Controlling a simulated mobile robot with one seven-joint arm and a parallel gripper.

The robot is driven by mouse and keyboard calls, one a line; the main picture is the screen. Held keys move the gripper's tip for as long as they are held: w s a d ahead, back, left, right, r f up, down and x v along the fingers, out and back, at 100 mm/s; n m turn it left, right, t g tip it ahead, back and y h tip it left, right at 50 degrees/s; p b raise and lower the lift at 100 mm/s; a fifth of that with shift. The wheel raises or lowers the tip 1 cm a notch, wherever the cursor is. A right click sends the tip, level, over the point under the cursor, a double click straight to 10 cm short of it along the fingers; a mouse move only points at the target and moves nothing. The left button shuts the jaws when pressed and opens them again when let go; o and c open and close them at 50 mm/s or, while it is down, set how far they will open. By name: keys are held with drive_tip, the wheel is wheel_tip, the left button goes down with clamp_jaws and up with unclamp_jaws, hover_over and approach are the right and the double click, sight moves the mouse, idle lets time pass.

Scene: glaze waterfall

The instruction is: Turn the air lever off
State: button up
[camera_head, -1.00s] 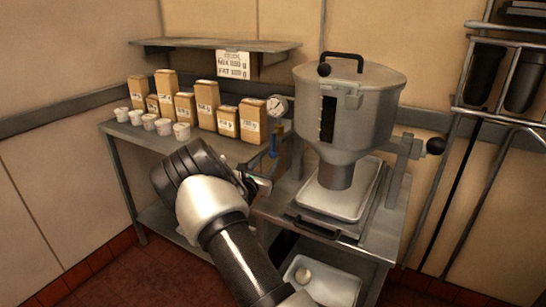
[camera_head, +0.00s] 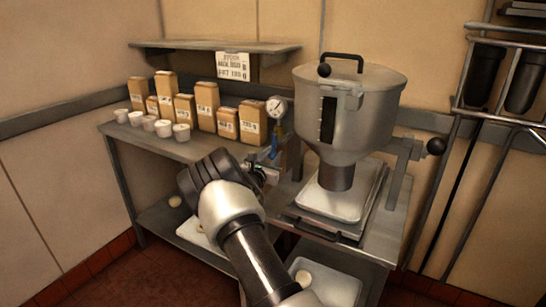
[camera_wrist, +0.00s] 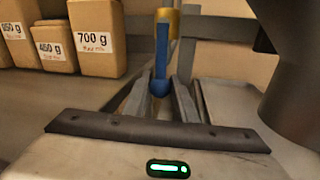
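The air lever (camera_head: 274,148) is a thin blue handle below a round gauge, left of the steel hopper. In the wrist view the blue lever (camera_wrist: 161,55) stands upright in front of a yellow fitting, with a rounded blue lower end. My gripper (camera_wrist: 161,88) has its two fingers apart, one on each side of the lever's lower end. Gaps show between the fingers and the lever, but how deep the lever sits between them is unclear. In the head view my gripper (camera_head: 262,174) is just below the lever, partly hidden by my wrist.
The steel hopper (camera_head: 348,105) stands close on the right; its dark edge shows in the wrist view. Several labelled cartons (camera_head: 207,105) and white cups (camera_head: 164,128) stand on the left bench. A round gauge (camera_head: 276,106) sits above the lever.

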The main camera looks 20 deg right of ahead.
clamp_jaws()
drive_tip(key=s+d+r+n+g+p, duration=0.3)
drive_tip(key=s+d+r+n+p, duration=0.2)
drive_tip(key=n+p, duration=1.1)
drive_tip(key=shift+s+r+g+h, duration=0.3)
drive_tip(key=shift+s+r, duration=0.4)
drive_tip(key=shift+r, duration=0.9)
drive_tip(key=shift+p, duration=0.3)
drive_tip(key=o, duration=1.1)
unclamp_jaws()
